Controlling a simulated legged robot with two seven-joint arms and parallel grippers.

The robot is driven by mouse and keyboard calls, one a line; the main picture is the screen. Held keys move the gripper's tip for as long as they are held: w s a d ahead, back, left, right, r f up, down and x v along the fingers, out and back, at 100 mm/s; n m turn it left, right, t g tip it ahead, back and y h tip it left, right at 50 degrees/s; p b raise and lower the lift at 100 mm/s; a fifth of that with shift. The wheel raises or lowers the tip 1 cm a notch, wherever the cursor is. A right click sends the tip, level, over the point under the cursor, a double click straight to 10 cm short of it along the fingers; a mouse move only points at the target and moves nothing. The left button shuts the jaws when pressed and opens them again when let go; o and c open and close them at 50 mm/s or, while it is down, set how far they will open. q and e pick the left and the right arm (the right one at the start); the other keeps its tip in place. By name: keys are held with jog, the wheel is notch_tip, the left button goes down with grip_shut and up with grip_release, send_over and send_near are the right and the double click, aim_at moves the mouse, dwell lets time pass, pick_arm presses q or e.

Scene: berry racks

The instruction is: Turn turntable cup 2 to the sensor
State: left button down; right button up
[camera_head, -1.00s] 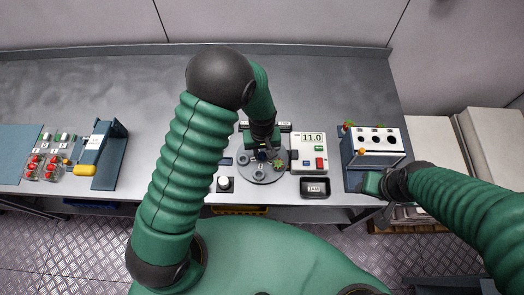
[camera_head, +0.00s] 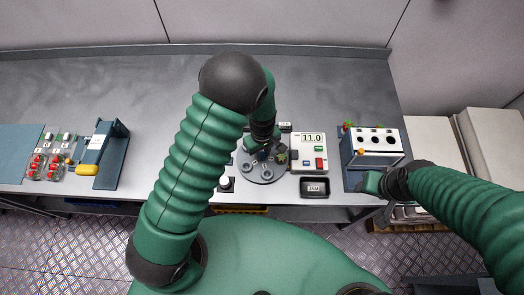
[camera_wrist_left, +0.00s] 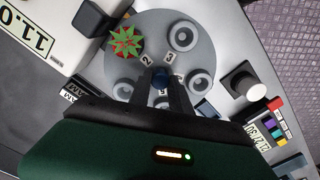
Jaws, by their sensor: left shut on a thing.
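The grey turntable (camera_head: 251,178) stands in front of my body. It also shows in the left wrist view (camera_wrist_left: 107,65), with several ring-shaped cups around a blue central knob (camera_wrist_left: 160,75). My left gripper (camera_wrist_left: 162,80) is shut on that knob from above. A red berry with green leaves (camera_wrist_left: 125,41) sits in the cup beside label 2 (camera_wrist_left: 147,59); the berry hides that cup. A black block (camera_wrist_left: 90,18) on the display unit, possibly the sensor, is near this cup. My right gripper (camera_head: 372,183) is at the rack on the right; its fingers cannot be made out.
The display unit reading 11.0 (camera_head: 311,139) stands right of the turntable, with a black tray (camera_head: 314,187) in front. The back of the bench is clear.

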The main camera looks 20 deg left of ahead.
aim_at(263, 154)
pick_arm(q)
jog(key=shift+s+d+f, duration=0.15)
jog(key=shift+s, duration=0.2)
jog(key=c, duration=1.4)
grip_release()
jog(key=shift+o, duration=1.1)
jog(key=shift+w, duration=0.25)
notch_tip(263, 154, up, 17)
jog(key=b, duration=0.1)
jog(key=shift+w+d, duration=0.1)
